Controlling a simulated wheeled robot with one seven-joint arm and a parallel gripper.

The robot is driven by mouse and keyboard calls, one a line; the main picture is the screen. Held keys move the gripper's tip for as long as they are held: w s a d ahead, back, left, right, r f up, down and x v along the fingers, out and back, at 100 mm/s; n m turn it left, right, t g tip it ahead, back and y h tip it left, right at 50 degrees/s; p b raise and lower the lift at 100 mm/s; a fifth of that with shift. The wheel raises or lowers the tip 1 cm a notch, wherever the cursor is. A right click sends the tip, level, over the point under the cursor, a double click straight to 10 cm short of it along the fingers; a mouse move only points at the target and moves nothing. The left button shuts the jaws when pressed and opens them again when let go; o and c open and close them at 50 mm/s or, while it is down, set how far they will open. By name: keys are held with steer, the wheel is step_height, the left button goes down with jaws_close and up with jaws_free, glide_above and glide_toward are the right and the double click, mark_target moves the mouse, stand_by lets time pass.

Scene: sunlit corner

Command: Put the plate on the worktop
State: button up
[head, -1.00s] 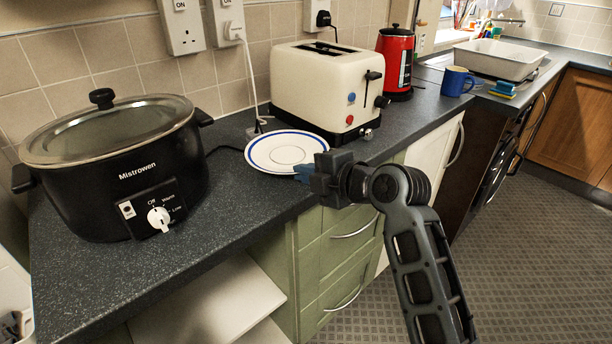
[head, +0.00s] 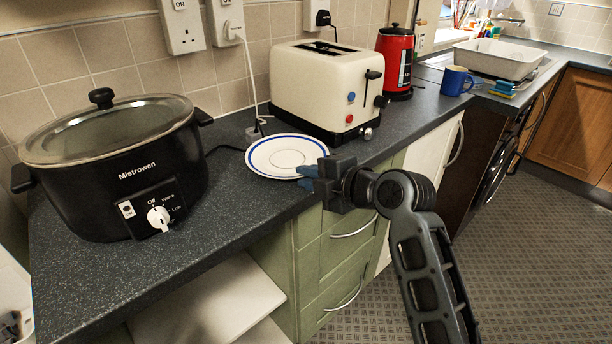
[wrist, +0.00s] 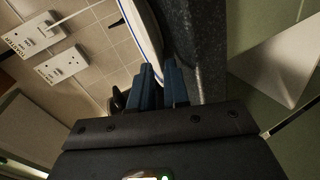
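The plate (head: 284,157) is white with blue rings near its rim. It lies face up and looks flat on the dark speckled worktop (head: 225,228), near the front edge and in front of the toaster. My gripper (head: 302,178) is at the plate's near right rim, over the worktop's front edge. Its blue fingers stand apart in the wrist view (wrist: 160,75), with a gap between them. The plate's rim (wrist: 147,32) shows edge-on just beyond the fingertips. Whether a finger still touches the rim cannot be told.
A black slow cooker (head: 118,165) stands left of the plate. The cream toaster (head: 322,88) is close behind it, with its cable (head: 250,75) running up to a socket. A red kettle (head: 396,62) and blue mug (head: 456,81) are farther right. Bare worktop lies between cooker and plate.

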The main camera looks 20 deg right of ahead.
steer(key=v, duration=1.1)
steer(key=shift+b, duration=0.3)
steer(key=s+f+m+h, duration=0.4)
steer(key=s+f+m, duration=0.75)
steer(key=s, duration=0.55)
steer(key=s+a+r+m, duration=0.2)
steer(key=s+m, duration=0.2)
steer(key=s, duration=0.6)
steer(key=s+a+r+m+t, duration=0.1)
steer(key=s+m, duration=0.3)
steer(key=s, duration=0.7)
steer(key=shift+a+r+m+t+h, duration=0.3)
steer(key=shift+a+r+m+h, duration=0.1)
steer(key=shift+r, duration=0.1)
steer(key=shift+a, duration=0.1)
